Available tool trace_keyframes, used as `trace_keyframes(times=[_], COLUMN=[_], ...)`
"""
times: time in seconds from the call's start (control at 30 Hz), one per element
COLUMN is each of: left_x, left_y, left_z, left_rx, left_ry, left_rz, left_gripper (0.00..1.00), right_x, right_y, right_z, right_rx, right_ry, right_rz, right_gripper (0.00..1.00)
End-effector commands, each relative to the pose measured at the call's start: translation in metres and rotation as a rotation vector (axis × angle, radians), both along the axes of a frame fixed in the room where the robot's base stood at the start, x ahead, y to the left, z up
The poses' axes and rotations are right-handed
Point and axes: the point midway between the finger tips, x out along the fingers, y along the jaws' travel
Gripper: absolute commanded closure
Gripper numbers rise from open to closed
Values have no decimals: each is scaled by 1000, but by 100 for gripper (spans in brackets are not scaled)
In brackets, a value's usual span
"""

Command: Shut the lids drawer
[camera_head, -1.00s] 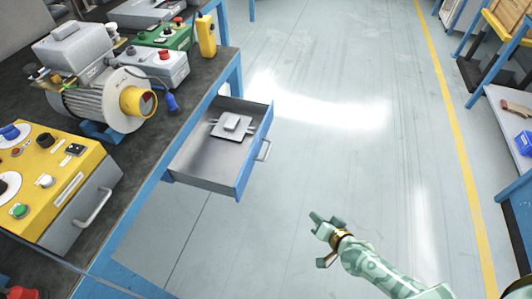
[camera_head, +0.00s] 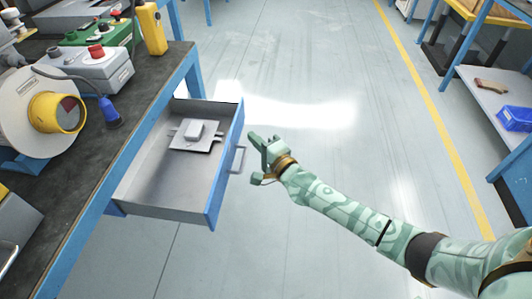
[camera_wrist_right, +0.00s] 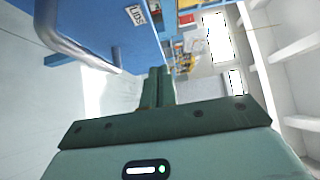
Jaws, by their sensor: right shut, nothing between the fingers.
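The lids drawer (camera_head: 222,178) is pulled out from under the bench, with a blue front and grey inside. A grey lid plate (camera_head: 195,135) lies in it. The drawer's metal handle (camera_head: 238,158) sticks out from the front. My right gripper (camera_head: 254,157) is shut and empty, just to the right of the handle, with a small apparent gap. In the right wrist view the shut fingers (camera_wrist_right: 158,88) show beside the blue drawer front (camera_wrist_right: 115,25), which bears a "LIDS" label, and the handle (camera_wrist_right: 60,42) is at upper left. My left gripper is not in view.
The dark-topped bench (camera_head: 120,150) with blue legs stands on the left, carrying a blower with a yellow ring (camera_head: 45,112) and a yellow handheld unit (camera_head: 150,28). Open floor lies to the right, up to a shelf with a blue bin (camera_head: 515,118).

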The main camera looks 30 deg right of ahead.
Motion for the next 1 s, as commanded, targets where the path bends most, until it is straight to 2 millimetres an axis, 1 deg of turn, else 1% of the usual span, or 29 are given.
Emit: trace_keyframes(times=[0.03,0.1,0.27,0.4,0.77,1.0], left_x=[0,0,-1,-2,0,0], left_y=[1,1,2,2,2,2], left_z=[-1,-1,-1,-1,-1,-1], left_rx=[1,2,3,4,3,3], left_ry=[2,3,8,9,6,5], left_rz=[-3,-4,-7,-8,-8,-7], left_gripper=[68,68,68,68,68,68], right_x=[5,11,19,21,22,29], right_y=[8,17,29,33,33,44], right_z=[-2,-1,-1,0,0,0], right_rx=[4,4,0,-1,-2,0], right_ry=[1,1,1,1,1,1], right_rz=[0,0,-1,-1,0,0], right_gripper=[100,100,100,100,100,100])
